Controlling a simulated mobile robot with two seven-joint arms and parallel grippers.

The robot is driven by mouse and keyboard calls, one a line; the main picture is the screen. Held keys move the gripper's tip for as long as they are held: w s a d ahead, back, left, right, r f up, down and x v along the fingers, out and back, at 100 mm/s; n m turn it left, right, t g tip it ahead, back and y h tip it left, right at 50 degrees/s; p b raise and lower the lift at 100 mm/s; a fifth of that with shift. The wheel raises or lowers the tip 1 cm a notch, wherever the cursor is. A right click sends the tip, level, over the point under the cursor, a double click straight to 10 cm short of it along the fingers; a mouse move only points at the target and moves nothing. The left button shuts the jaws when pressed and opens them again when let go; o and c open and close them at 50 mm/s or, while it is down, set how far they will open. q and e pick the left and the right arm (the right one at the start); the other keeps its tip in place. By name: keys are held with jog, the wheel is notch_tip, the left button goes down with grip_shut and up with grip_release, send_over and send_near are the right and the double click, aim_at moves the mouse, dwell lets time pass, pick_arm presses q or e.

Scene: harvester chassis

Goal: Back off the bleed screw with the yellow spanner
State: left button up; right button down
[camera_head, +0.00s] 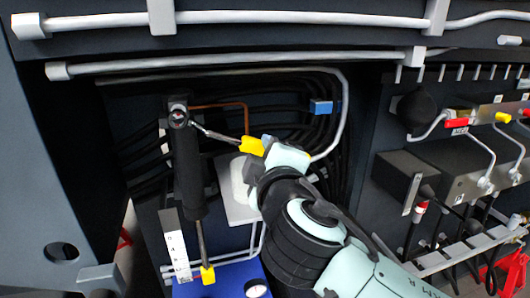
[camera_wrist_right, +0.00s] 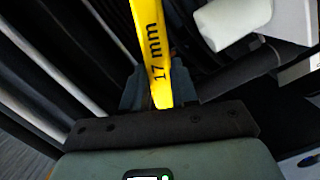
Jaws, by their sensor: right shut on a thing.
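The yellow spanner (camera_head: 252,146) has a yellow handle and a grey metal shaft, which runs up and left to the top of a black upright cylinder (camera_head: 188,170). Its far end meets the round fitting (camera_head: 179,116) at the cylinder top, where the bleed screw seems to be; I cannot tell whether it sits around the screw. My right gripper (camera_head: 266,148) is shut on the yellow handle. In the right wrist view the handle, marked "17 mm" (camera_wrist_right: 153,45), lies between the fingers (camera_wrist_right: 160,92). My left gripper is not in view.
Grey pipes (camera_head: 230,62) cross above the recess, and black hoses (camera_head: 325,130) run behind the spanner. A white scale plate (camera_head: 176,246) stands left of a rod with a yellow end (camera_head: 207,275). A valve block with red and yellow caps (camera_head: 458,122) is at the right.

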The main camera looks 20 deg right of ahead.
jog(key=s+b, duration=0.2)
jog(key=s, duration=0.6)
jog(key=shift+w, duration=0.1)
dwell(1.3)
